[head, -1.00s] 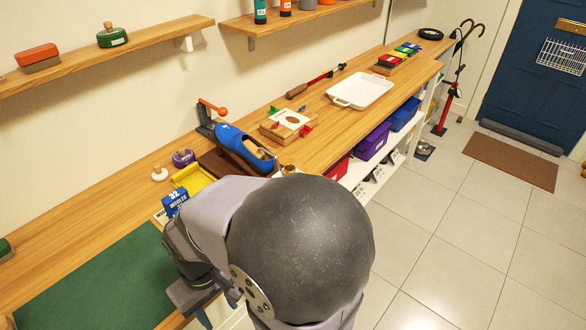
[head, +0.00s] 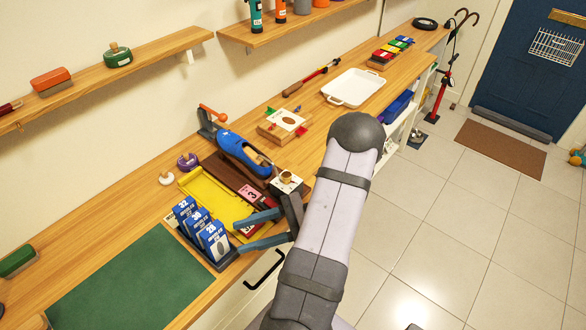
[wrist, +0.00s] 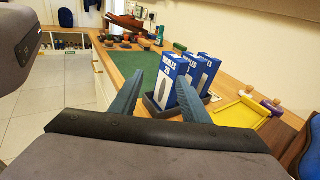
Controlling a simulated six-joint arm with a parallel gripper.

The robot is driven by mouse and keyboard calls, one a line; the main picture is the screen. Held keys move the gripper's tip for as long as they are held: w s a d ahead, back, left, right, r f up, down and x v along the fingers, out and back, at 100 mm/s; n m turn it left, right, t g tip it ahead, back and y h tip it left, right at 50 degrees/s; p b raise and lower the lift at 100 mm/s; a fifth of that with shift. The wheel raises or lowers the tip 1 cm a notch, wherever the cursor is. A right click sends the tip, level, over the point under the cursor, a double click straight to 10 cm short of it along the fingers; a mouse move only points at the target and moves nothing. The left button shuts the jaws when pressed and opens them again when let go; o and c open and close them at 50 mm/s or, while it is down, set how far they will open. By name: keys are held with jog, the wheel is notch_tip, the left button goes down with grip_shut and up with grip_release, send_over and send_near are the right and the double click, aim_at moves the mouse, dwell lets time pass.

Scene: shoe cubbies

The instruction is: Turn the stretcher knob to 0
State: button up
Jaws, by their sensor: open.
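A brass-coloured knob (head: 286,177) sits on a small box (head: 289,188) with a pale top, at the near end of a dark brown base (head: 228,171). The blue shoe (head: 240,148) lies along this base. A pink card marked 3 (head: 251,194) is beside the box. The dial reading is too small to tell. My gripper (head: 243,232) is open and empty, to the lower left of the knob and apart from it. In the wrist view, my gripper (wrist: 160,76) has its blue fingers spread toward the insole boxes; the knob does not show there.
Blue insole boxes (head: 213,240) stand in a dark holder close to my fingertips. A yellow tray (head: 203,191) lies behind them. A green mat (head: 135,278) covers the near left bench. A wooden block with coloured pegs (head: 282,126) and a white tray (head: 353,87) stand farther along.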

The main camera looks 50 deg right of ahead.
aim_at(291, 177)
jog(key=d+m+t+h, duration=0.1)
jog(key=d, duration=0.3)
jog(key=d+m+t+h, duration=0.2)
jog(key=d, duration=0.2)
jog(key=d+f+m+t+h, duration=0.1)
jog(key=d+m+t, duration=0.1)
jog(key=d, duration=0.2)
jog(key=shift+w+d+f+h, duration=0.1)
jog(key=shift+w+h, duration=0.15)
jog(key=shift+h, duration=0.15)
jog(key=s+d+m+t+h, duration=0.3)
jog(key=d+m+h, duration=0.2)
jog(key=d, duration=0.6)
jog(key=shift+n, duration=0.3)
jog(key=shift+p+x, duration=1.3)
jog(key=shift+x, duration=1.7)
jog(key=shift+w+a, duration=0.25)
jog(key=shift+w, duration=0.35)
jog(key=shift+c, duration=0.7)
jog(key=c, duration=0.9)
